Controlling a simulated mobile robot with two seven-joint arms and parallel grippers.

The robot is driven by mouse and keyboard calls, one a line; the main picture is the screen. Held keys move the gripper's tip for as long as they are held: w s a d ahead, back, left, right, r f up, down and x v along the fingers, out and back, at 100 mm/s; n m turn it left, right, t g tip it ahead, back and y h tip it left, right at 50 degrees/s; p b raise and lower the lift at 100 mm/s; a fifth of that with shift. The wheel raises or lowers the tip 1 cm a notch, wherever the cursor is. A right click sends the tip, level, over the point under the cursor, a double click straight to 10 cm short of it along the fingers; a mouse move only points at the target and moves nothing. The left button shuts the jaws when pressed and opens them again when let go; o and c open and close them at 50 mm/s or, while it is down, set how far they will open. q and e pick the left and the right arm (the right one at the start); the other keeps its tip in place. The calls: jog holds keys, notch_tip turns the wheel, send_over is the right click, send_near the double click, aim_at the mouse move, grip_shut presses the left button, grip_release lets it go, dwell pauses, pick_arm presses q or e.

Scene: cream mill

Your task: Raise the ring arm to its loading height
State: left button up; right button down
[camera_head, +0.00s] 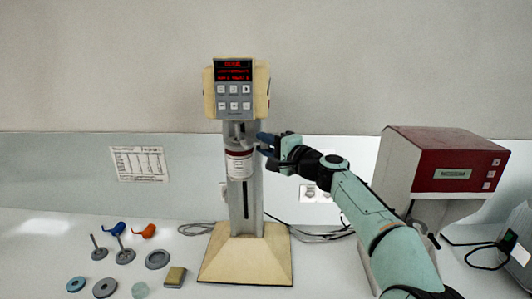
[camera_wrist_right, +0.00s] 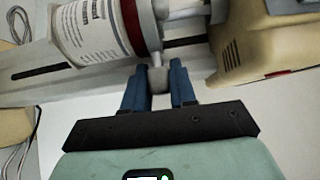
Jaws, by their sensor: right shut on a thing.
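The cream mill stands upright, with a cream control head (camera_head: 263,92), a grey column (camera_head: 240,205) with a dark vertical slot, and a cream base (camera_head: 245,265). A white labelled jar (camera_head: 239,168) with a dark red band sits at the column front, below the head; it also shows in the wrist view (camera_wrist_right: 85,35). The ring arm is hard to tell apart from the jar and column. My right gripper (camera_head: 265,145) is at the column's right side, just above the jar. In the wrist view its blue fingers (camera_wrist_right: 160,82) are shut on a grey knob (camera_wrist_right: 158,76) beside the red band.
A red and grey machine (camera_head: 445,165) stands at the right, behind my right arm. Grey discs, stirrers (camera_head: 124,254), blue and orange clips (camera_head: 145,231) and a small block (camera_head: 175,277) lie left of the base. Cables (camera_head: 310,233) run behind it.

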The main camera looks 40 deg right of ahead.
jog(key=shift+r, duration=0.15)
jog(key=c, duration=1)
grip_release()
jog(key=shift+a, duration=0.1)
jog(key=shift+s+f, duration=0.25)
pick_arm(q)
jog(key=s+f+b, duration=0.5)
jog(key=s+f, duration=0.1)
jog(key=shift+f+g, duration=0.25)
jog(key=shift+g, duration=0.15)
pick_arm(e)
jog(key=s+d, duration=0.1)
jog(key=s, duration=1.2)
jog(key=shift+d+r, duration=0.15)
jog(key=shift+r, duration=0.05)
jog(key=shift+w, duration=0.1)
